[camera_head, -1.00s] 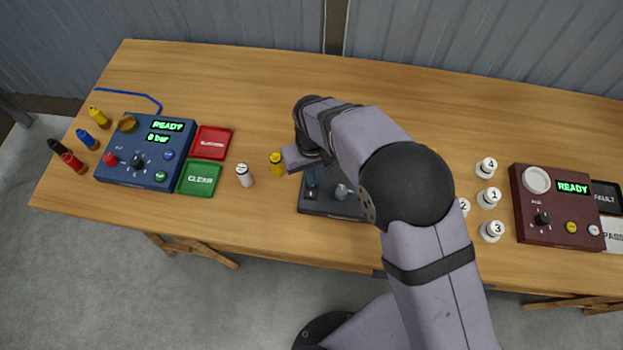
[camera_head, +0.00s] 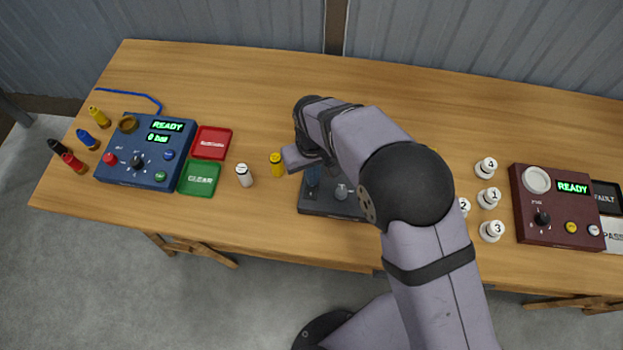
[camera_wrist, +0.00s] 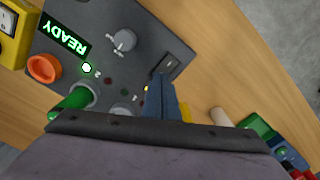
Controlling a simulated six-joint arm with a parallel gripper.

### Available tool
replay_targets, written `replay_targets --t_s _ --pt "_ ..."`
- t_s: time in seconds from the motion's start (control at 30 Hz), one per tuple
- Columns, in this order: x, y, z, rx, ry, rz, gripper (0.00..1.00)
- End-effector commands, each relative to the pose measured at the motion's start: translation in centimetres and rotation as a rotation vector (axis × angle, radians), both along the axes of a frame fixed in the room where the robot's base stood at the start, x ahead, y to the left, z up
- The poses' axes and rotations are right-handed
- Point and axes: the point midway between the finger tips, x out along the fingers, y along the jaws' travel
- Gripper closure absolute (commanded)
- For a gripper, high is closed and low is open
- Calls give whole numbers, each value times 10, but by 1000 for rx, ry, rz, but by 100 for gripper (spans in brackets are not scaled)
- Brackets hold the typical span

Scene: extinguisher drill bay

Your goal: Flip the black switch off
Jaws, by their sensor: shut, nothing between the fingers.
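The black switch (camera_wrist: 172,64) is a small dark rocker near the edge of a dark grey panel (camera_wrist: 185,48) in the wrist view. My gripper (camera_wrist: 162,80) is shut and empty, its blue-grey fingertips right beside the switch; I cannot tell whether they touch it. Which way the rocker is tipped is too small to read. In the head view the panel (camera_head: 325,209) is at the middle of the table, largely covered by my arm.
The panel also carries a grey knob (camera_wrist: 123,41), an orange ring (camera_wrist: 44,68), a READY display (camera_wrist: 64,43) and a green cylinder (camera_wrist: 72,104). A yellow bottle (camera_head: 277,164) and white bottle (camera_head: 244,175) stand left of it. Numbered white pieces (camera_head: 489,197) stand right.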

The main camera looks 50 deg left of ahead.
Motion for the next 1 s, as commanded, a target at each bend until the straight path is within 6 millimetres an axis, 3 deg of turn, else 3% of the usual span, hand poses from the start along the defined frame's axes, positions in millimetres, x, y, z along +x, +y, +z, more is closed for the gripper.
replay_targets --t_s 1.0 --pt "0 0 -11 0 0 0 100"
